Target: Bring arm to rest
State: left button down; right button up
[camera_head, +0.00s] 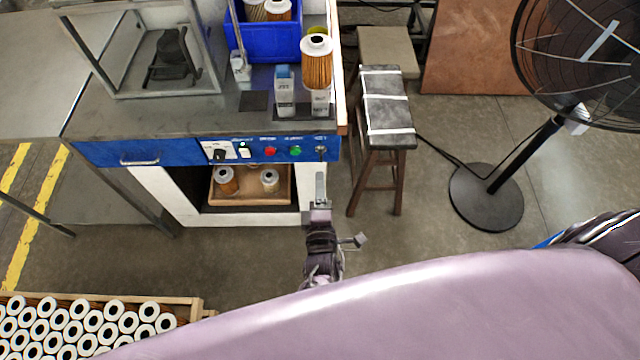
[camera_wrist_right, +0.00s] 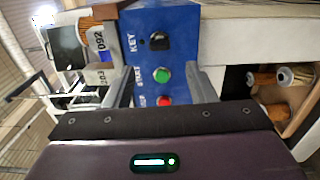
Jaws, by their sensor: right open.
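My right arm reaches forward from the bottom middle of the head view. Its gripper (camera_head: 320,188) is in front of the bench's white right leg, just below the right end of the blue control panel (camera_head: 180,152). In the right wrist view the two grey fingers of this gripper (camera_wrist_right: 163,85) stand apart with nothing held between them. Behind them show the green button (camera_wrist_right: 162,75), the red button (camera_wrist_right: 163,100) and the black key switch (camera_wrist_right: 159,41). I cannot tell that the fingers touch the panel. My left gripper is in neither view.
An orange pleated cartridge (camera_head: 317,68) stands upright on the bench top beside labelled blocks. A blue bin (camera_head: 262,45) holds cartridges. A wooden tray (camera_head: 250,200) with two cartridges sits on the lower shelf. A stool (camera_head: 388,125), fan (camera_head: 488,195) and cartridge crate (camera_head: 190,310) stand around.

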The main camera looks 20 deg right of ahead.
jog(key=s+d+f+m+g+y, duration=0.1)
jog(key=s+d+f+m+g, duration=0.15)
jog(key=f, duration=0.55)
jog(key=s+d+f+m+g+y, duration=0.1)
jog(key=s+f+g, duration=0.1)
jog(key=s+f, duration=0.35)
jog(key=s+d+f+m+g+y, duration=0.1)
jog(key=s+d+f+g, duration=0.15)
jog(key=f, duration=0.65)
jog(key=s+d+f+m+g, duration=0.1)
jog(key=s+f+m+g, duration=0.1)
jog(key=s, duration=0.6)
jog(key=s+d+f+m+g+y, duration=0.1)
jog(key=s+d+f+m+g, duration=0.1)
jog(key=s+f, duration=0.5)
jog(key=s+d+f+m+g+y, duration=0.1)
jog(key=s+f+m+g, duration=0.3)
jog(key=s, duration=0.5)
jog(key=shift+d+f+g, duration=0.25)
jog(key=shift+d+g, duration=0.05)
jog(key=shift+g, duration=0.4)
jog(key=shift+w, duration=0.15)
